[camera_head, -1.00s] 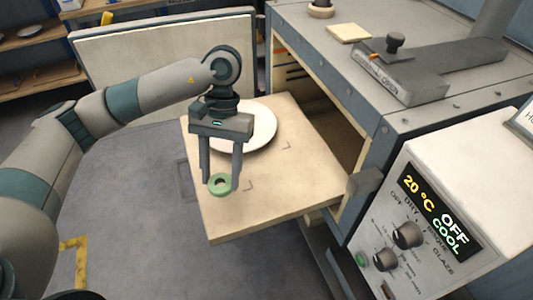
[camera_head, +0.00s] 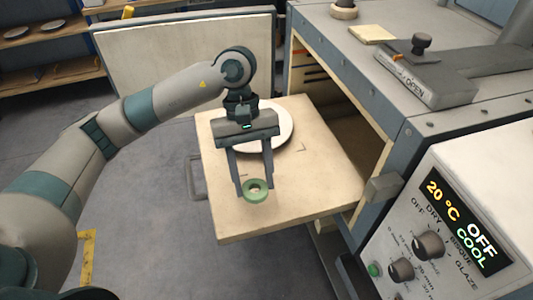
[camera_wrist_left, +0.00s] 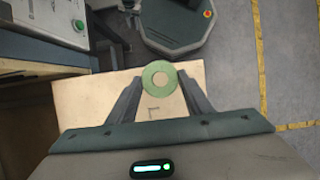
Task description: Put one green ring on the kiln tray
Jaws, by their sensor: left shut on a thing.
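A small green ring (camera_head: 256,190) is held between the fingertips of my left gripper (camera_head: 255,188). In the left wrist view the green ring (camera_wrist_left: 159,75) sits between the two fingers, with its hole showing. The kiln tray (camera_head: 230,215) is a pale square board pulled out of the kiln front. The ring is over the tray's front part; I cannot tell whether it touches the surface. A white plate (camera_head: 284,130) lies on the tray behind my gripper, partly hidden by it. A dark corner mark shows on the tray near the ring. My right gripper is not in view.
The kiln (camera_head: 380,70) stands at the right, its door (camera_head: 185,50) swung open at the back left. A control panel (camera_head: 440,225) reads 20 °C, OFF, COOL. A shelf (camera_head: 50,45) stands at the far left. The tray's right front is bare.

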